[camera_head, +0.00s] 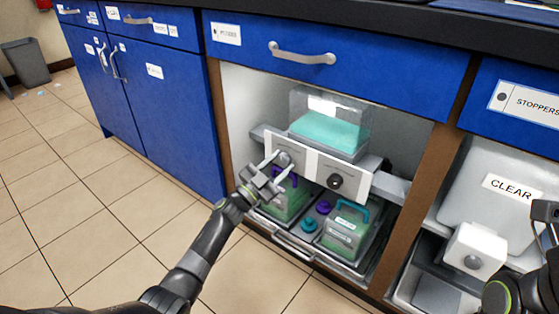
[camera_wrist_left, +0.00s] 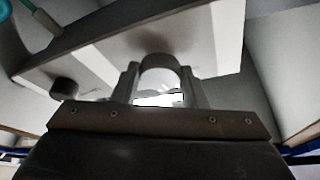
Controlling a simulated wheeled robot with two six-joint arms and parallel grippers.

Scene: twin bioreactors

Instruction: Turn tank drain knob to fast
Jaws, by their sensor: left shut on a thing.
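A tank (camera_head: 327,132) with turquoise liquid stands on a shelf in the open cabinet bay. Below it is a white panel (camera_head: 308,165) with two knobs; its lettering is too small to read. My left gripper (camera_head: 274,165) is shut on the grey left knob (camera_head: 284,158), one finger on each side. In the left wrist view, that knob (camera_wrist_left: 160,72) sits between my left gripper's fingers (camera_wrist_left: 160,85). The dark right knob (camera_head: 335,181) is free; it also shows in the wrist view (camera_wrist_left: 64,88). Part of my right arm shows at the right edge; its jaw opening cannot be made out.
Below the panel, a tray (camera_head: 290,245) holds green-filled containers (camera_head: 342,228) with purple and teal parts. Wooden posts flank the bay. A blue drawer (camera_head: 340,55) is shut above. At right are a bin marked CLEAR (camera_head: 508,190) and a white box (camera_head: 474,250). Tiled floor is open at left.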

